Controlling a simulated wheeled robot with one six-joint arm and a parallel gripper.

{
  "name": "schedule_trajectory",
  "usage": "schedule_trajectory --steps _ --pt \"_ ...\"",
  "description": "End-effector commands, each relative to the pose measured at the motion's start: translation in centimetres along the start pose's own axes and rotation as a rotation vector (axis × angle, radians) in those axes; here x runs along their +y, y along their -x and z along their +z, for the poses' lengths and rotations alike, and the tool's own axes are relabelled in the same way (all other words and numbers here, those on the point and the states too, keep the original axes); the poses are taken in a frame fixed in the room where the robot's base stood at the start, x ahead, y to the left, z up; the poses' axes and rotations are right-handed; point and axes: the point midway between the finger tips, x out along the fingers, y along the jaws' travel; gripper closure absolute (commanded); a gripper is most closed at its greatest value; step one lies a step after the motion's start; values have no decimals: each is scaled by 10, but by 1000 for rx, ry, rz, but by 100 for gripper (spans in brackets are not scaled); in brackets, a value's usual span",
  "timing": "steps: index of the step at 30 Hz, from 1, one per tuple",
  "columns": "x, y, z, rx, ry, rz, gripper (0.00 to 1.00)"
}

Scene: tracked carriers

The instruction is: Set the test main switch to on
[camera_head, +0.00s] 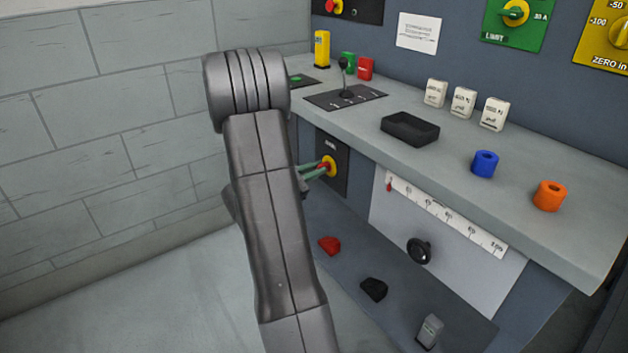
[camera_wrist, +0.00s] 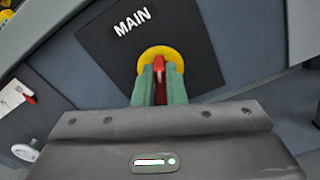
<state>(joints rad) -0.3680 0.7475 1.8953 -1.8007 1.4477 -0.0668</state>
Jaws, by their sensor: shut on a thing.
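The main switch is a red handle on a round yellow disc (camera_head: 329,165), set in a dark plate (camera_head: 335,181) on the front of the bench below the worktop. In the wrist view the plate (camera_wrist: 122,50) reads "MAIN", and the yellow disc (camera_wrist: 158,55) sits below that word. My gripper (camera_head: 322,168) has green fingers that reach the switch from the left. In the wrist view my gripper (camera_wrist: 161,84) is shut on the red handle (camera_wrist: 161,75), one finger on each side. My arm hides part of the plate in the head view.
The worktop (camera_head: 560,238) above holds a black tray (camera_head: 410,128), a blue ring (camera_head: 484,164), an orange ring (camera_head: 549,195) and a lever (camera_head: 345,80). Below are a scale with a black knob (camera_head: 419,250) and a ledge with a red block (camera_head: 329,244) and black block (camera_head: 374,288).

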Motion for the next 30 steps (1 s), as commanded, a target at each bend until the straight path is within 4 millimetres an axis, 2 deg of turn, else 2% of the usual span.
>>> schedule_trajectory --steps 3,30 --pt "-4 0 -7 0 -114 1 100" --pt "-10 0 -5 1 -930 -1 100"
